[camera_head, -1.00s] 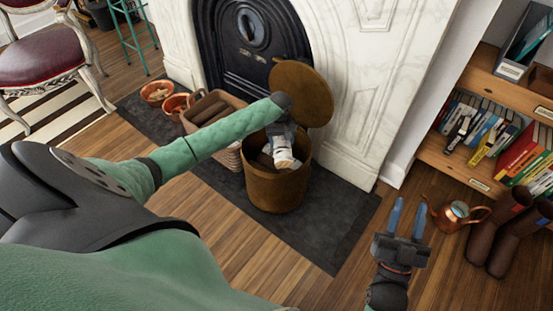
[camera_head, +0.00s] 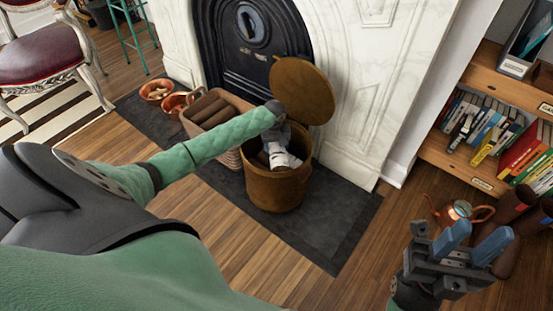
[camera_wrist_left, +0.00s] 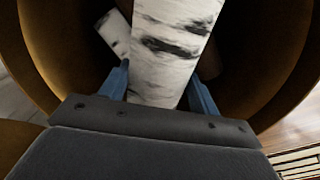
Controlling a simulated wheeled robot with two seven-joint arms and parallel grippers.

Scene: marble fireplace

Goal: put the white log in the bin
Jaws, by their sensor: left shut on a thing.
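The brown metal bin (camera_head: 275,192) stands on the dark hearth with its round lid (camera_head: 303,90) open behind it. My left gripper (camera_wrist_left: 158,75) is shut on the white log (camera_wrist_left: 165,50), pale bark with black marks, its two blue fingers on either side. Log and gripper are down in the bin's mouth; the wall (camera_wrist_left: 275,75) curves around them. The white log (camera_head: 286,161) shows near the rim in the head view; its lower end is hidden. A second white piece (camera_wrist_left: 113,35) lies beside it. My right gripper (camera_head: 472,242) is open and empty at the lower right.
A basket (camera_head: 229,155) of brown logs stands left of the bin, and copper bowls (camera_head: 156,90) stand beyond it. Wood floor in front is clear.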

